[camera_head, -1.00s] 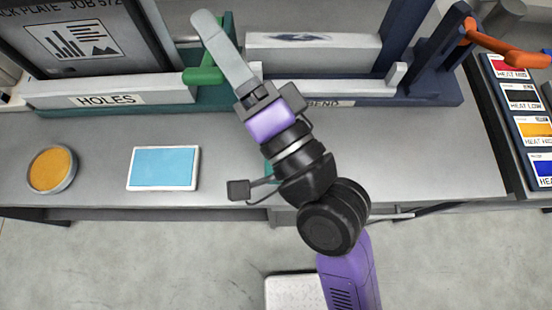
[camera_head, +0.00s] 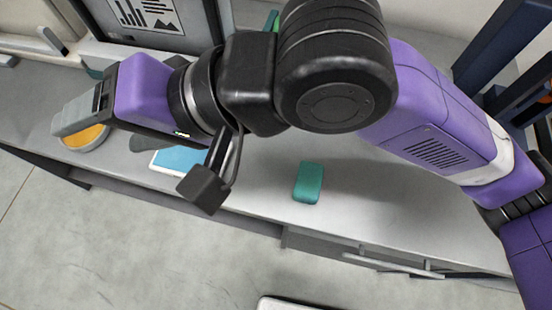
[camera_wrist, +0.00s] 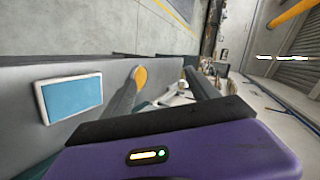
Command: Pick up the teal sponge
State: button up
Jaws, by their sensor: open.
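The teal sponge (camera_head: 308,182) is a small rounded block lying on the grey worktop, right of the middle in the head view, near the front edge. My gripper (camera_head: 58,125) is far to its left, above the orange round dish (camera_head: 86,138), and points left, away from the sponge. In the wrist view my gripper (camera_wrist: 164,74) has its two fingers apart with nothing held between them. The sponge does not show in the wrist view.
A blue pad with a white rim (camera_head: 180,159) lies between my gripper and the sponge; it also shows in the wrist view (camera_wrist: 72,97). Below the worktop's front edge is a drawer handle (camera_head: 395,266). Dark blue uprights (camera_head: 500,45) stand at the right. The worktop around the sponge is clear.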

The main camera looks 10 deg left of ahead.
jog(key=w+d+f+m+h+b, duration=0.1)
jog(key=w+d+f+h, duration=0.1)
jog(key=d+f+h, duration=0.55)
jog(key=m+t+h+b, duration=0.1)
jog(key=m+t+h, duration=0.1)
jog(key=m+h, duration=0.25)
send_over(310, 179)
jog(key=shift+n, duration=0.25)
jog(key=f, duration=0.5)
jog(key=shift+s+a+f, duration=0.15)
jog(key=shift+a+f, duration=0.1)
jog(key=shift+f, duration=0.15)
jog(key=shift+d+f, duration=0.1)
jog(key=shift+f, duration=0.2)
jog(key=shift+d+f+b, duration=0.1)
jog(key=shift+f+b, duration=0.2)
jog(key=shift+f, duration=3.2)
jog(key=c, duration=1.4)
jog(key=shift+r, duration=0.1)
notch_tip(310, 179, up, 20)
jog(key=p, duration=0.1)
